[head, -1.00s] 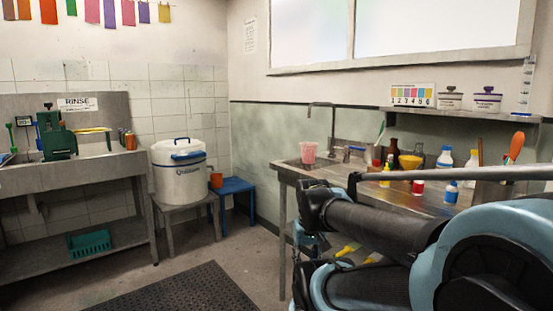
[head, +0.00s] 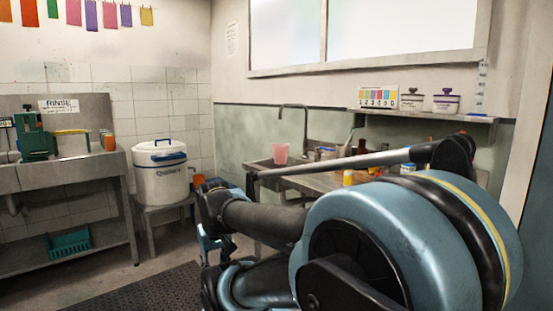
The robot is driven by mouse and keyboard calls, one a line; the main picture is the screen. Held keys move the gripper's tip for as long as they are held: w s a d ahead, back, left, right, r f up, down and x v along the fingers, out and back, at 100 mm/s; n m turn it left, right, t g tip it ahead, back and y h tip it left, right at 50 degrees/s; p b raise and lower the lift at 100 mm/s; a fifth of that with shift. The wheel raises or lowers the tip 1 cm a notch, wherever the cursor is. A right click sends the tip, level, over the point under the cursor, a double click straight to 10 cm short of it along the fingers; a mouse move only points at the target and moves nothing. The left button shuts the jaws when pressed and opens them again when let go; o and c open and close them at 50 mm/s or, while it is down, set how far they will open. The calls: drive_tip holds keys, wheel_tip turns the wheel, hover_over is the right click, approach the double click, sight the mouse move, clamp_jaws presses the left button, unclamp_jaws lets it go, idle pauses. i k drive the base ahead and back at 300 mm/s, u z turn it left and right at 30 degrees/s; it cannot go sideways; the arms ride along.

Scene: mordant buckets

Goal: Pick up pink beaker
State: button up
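The pink beaker (head: 281,153) stands upright at the left end of the metal sink counter (head: 262,164), near the tall faucet, in the middle of the head view. It looks translucent, and nothing touches it that I can see. My arm fills the lower right of the view, in front of the counter. Its far end reaches toward the lower middle, below and left of the beaker. I cannot make out my gripper's fingertips; they are hidden behind or merged with the arm links.
A yellow bottle (head: 348,178) and other containers on the counter are partly hidden by my arm. A shelf (head: 430,114) above holds lidded jars. A white lidded pot (head: 161,183) stands on a stool at left. A dark mat (head: 140,290) lies on the floor.

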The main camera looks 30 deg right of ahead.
sight(280, 150)
drive_tip(key=z, duration=0.05)
drive_tip(key=k, duration=0.9)
drive_tip(key=z, duration=0.75)
drive_tip(key=i, duration=0.7)
drive_tip(key=u, duration=0.05)
